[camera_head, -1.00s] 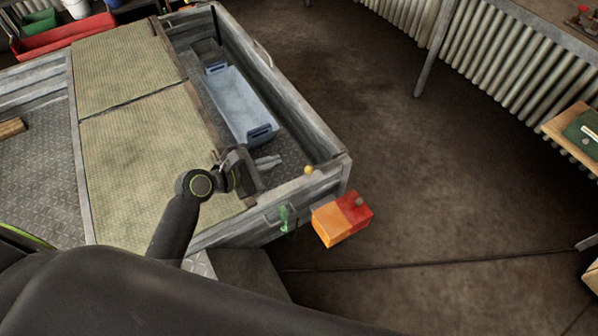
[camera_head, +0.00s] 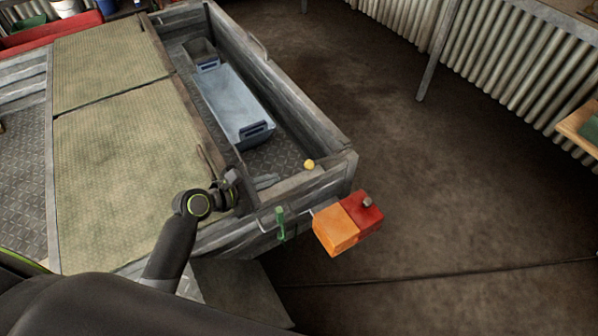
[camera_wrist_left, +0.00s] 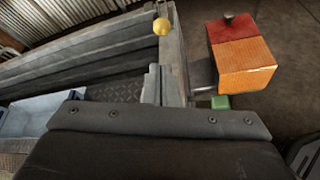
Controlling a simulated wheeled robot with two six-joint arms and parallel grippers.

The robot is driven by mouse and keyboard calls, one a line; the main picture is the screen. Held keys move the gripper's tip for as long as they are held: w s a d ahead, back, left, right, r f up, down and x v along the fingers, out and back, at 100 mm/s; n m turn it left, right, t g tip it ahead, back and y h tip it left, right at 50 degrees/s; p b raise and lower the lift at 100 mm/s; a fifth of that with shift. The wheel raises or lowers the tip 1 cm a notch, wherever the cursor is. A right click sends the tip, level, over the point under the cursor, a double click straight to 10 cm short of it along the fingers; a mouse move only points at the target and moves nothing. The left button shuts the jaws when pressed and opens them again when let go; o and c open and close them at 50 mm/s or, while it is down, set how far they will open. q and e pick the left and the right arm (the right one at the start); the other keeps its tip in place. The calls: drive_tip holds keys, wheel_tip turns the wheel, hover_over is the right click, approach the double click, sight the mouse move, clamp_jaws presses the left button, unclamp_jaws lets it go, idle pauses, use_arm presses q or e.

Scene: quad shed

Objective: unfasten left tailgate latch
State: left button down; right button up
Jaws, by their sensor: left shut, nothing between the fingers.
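The tailgate (camera_head: 240,228) of the grey trailer is up, at the near end. A green lever (camera_head: 281,223) stands upright on its outer face; it shows as a green block in the left wrist view (camera_wrist_left: 220,102). A yellow ball knob (camera_head: 309,164) sits inside the near right corner, and also shows in the left wrist view (camera_wrist_left: 162,26). I cannot tell which of the two works the latch. My left gripper (camera_head: 266,182) is shut and empty above the inner side of the tailgate, left of the knob and apart from the lever. My right gripper is not in view.
An orange and red lamp (camera_head: 347,224) juts out beside the lever. A blue tray (camera_head: 233,104) lies in the trailer bed next to matted boards (camera_head: 130,160).

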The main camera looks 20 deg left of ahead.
sight(299, 177)
use_arm(q)
drive_tip(key=b+x, duration=0.1)
drive_tip(key=x, duration=0.9)
drive_tip(key=shift+r, duration=0.1)
